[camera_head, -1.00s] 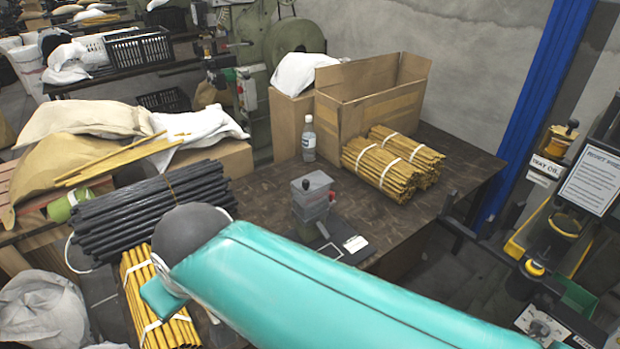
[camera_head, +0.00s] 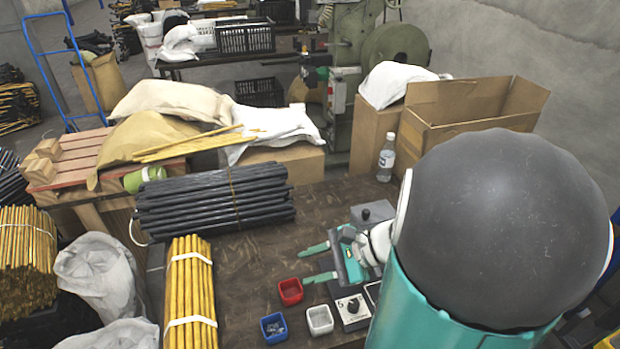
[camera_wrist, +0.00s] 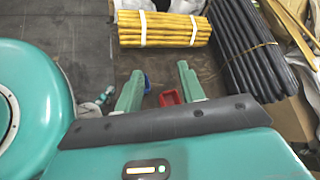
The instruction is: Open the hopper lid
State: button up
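I cannot make out a hopper lid for certain in either view. A grey box-shaped device (camera_head: 372,212) stands on the brown work table (camera_head: 255,262), partly hidden behind my arm in the head view. The fingers also show spread and empty in the wrist view (camera_wrist: 159,88). Their height above the table is hard to tell.
A dark rod bundle (camera_head: 215,200) and a yellow bundle (camera_head: 190,295) lie left. A bottle (camera_head: 386,160) and open carton (camera_head: 465,105) stand behind.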

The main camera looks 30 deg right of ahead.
jog(key=s+d+f+m+t+h, duration=0.1)
jog(key=d+f+m+t+h, duration=0.15)
jog(key=d+m+t, duration=0.75)
jog(key=m+h, duration=0.7)
jog(key=h, duration=0.1)
send_near(369, 217)
jog(key=shift+t, duration=0.3)
jog(key=w, duration=1.1)
jog(key=shift+d+f, duration=0.15)
jog(key=shift+d, duration=0.15)
jog(key=shift+c, duration=0.2)
grip_shut()
